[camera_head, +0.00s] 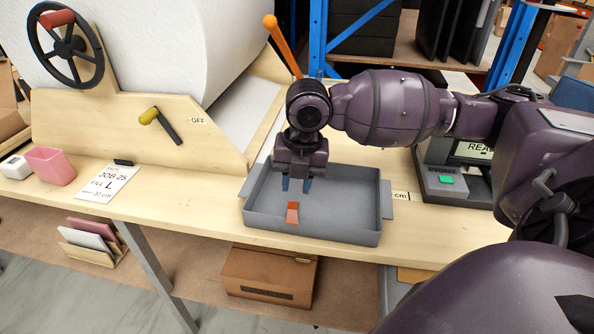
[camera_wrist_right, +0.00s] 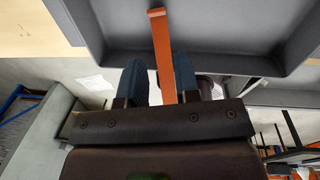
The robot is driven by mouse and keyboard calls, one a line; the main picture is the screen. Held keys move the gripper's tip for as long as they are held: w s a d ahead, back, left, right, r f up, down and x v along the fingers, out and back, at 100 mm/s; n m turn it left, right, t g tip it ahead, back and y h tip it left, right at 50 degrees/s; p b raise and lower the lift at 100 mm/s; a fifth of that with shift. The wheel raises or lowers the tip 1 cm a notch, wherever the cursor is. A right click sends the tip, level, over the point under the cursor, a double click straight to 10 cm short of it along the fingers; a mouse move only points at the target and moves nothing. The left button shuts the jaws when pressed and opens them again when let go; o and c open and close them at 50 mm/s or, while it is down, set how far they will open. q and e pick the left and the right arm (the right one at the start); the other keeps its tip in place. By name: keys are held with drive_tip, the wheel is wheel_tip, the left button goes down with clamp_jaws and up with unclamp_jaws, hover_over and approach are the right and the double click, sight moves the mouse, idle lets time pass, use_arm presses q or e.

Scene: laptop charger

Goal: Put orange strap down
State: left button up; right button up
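The orange strap (camera_head: 292,213) is in the grey tray (camera_head: 340,236), near its front wall; a paler end shows at its lower tip. My right gripper (camera_head: 296,185) is above the tray, pointing down, with its two blue fingers apart. In the head view a gap shows between the fingertips and the strap. In the right wrist view the strap (camera_wrist_right: 161,50) runs in line between the two fingers (camera_wrist_right: 160,80), with a gap on its left side; its near end is hidden behind the gripper body. My left gripper is not in view.
The tray stands on a wooden bench (camera_head: 210,210). A large white roll with a black handwheel (camera_head: 65,45) and an orange lever (camera_head: 283,45) stand behind. A device with a green button (camera_head: 446,180) is at right, a pink cup (camera_head: 50,166) and job card at left.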

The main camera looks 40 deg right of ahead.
sight(292, 211)
drive_tip(key=f, duration=0.4)
drive_tip(key=f+b, duration=0.1)
drive_tip(key=f, duration=0.1)
drive_tip(key=shift+w+a+f, duration=0.25)
drive_tip(key=shift+f, duration=0.6)
drive_tip(key=c, duration=0.5)
drive_tip(key=shift+c, duration=0.2)
drive_tip(key=shift+w+r, duration=0.1)
